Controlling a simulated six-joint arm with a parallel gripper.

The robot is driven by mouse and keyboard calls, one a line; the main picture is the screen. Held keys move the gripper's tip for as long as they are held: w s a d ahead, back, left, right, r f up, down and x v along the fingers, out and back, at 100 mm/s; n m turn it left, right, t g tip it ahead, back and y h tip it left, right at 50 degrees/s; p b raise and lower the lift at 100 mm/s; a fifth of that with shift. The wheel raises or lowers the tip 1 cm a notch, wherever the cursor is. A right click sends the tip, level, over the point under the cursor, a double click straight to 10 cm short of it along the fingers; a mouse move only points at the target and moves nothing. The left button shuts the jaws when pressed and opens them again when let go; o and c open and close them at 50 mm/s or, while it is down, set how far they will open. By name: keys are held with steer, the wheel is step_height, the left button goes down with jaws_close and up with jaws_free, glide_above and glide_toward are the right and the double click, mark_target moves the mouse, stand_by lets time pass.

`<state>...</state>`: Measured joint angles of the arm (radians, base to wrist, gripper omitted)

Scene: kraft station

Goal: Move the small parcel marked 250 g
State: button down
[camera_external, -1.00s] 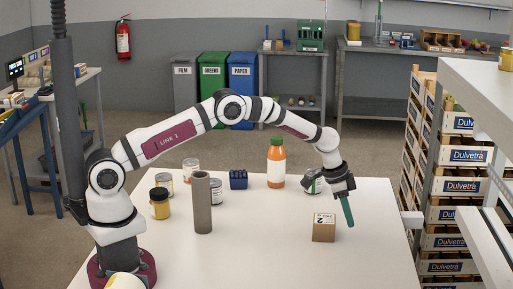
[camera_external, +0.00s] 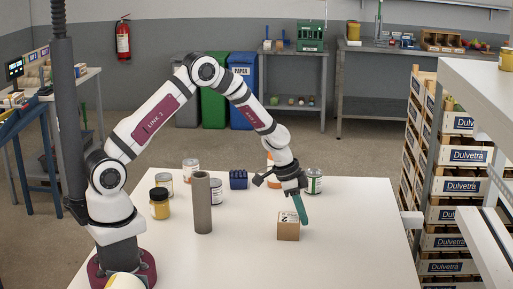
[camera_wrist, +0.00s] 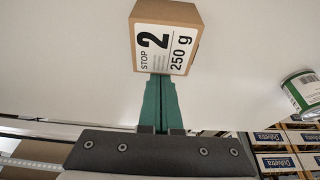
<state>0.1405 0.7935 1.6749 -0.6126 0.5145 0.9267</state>
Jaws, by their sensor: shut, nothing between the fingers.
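The small brown parcel (camera_external: 288,231) sits on the white table, toward its right front. Its white label reads "STOP 2" and "250 g" in the wrist view (camera_wrist: 165,42). My gripper (camera_external: 306,221) points down just to the right of the parcel in the external view. Its green fingers are shut together and empty. In the wrist view, the fingertips (camera_wrist: 160,80) reach the bottom edge of the labelled side and appear to touch it.
On the table (camera_external: 345,215) stand a grey tube (camera_external: 202,205), a yellow jar (camera_external: 159,204), a blue holder (camera_external: 238,180), several cans and a green-labelled can (camera_external: 314,182). My arm mostly hides an orange bottle. The front and right of the table are clear.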

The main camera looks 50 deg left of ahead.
steer(key=s+a, duration=0.5)
steer(key=shift+s+a, duration=0.1)
